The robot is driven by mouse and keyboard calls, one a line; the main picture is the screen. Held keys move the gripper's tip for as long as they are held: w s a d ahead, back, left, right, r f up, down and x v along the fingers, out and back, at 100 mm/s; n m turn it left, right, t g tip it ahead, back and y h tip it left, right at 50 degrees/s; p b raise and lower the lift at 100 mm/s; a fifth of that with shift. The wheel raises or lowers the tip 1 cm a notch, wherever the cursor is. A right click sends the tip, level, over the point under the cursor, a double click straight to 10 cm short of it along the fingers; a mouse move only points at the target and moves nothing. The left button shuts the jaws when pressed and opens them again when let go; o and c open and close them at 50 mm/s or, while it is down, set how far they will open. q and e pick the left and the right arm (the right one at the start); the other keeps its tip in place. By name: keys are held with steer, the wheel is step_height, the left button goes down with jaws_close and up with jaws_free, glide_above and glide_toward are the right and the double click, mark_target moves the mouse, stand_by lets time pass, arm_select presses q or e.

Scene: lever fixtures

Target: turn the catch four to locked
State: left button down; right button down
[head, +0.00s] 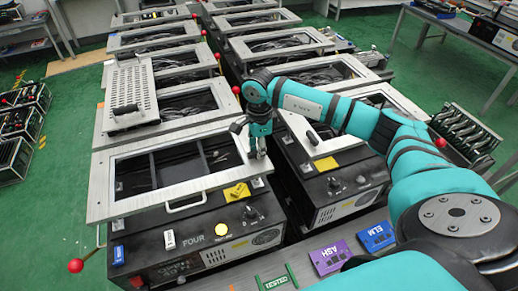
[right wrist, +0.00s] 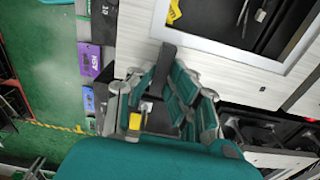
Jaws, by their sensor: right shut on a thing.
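The unit labelled FOUR (head: 194,238) stands at the front left in the head view, with a pale metal frame (head: 110,215) on top. My right gripper (head: 257,153) points down at the right side of this frame. In the right wrist view the fingers (right wrist: 160,100) close around the lower part of a dark upright lever (right wrist: 168,58), which I take to be the catch. A dark piece beside the gripper (head: 238,125) shows in the head view. The fingers hide most of the catch, so its exact angle is unclear. My left gripper is not in view.
A blue ELM block (head: 377,236), a purple ASH block (head: 328,258) and a green TESTED plate (head: 277,281) lie in front. Several similar units stand behind. Green floor (head: 55,215) is free at the left.

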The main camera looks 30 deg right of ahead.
steer(key=m+b, duration=0.2)
steer(key=m, duration=0.2)
steer(key=shift+f+m, duration=0.1)
steer(key=shift+m, duration=0.3)
steer(key=m+b, duration=0.1)
steer(key=m, duration=0.2)
steer(key=m+b, duration=0.1)
steer(key=m, duration=0.2)
steer(key=shift+s+a, duration=0.15)
steer(key=m, duration=0.3)
steer(key=shift+a+m+b, duration=0.1)
steer(key=shift+m+b, duration=0.2)
steer(key=shift+a+m, duration=0.1)
steer(key=shift+m, duration=1.4)
steer(key=c, duration=1.3)
jaws_free()
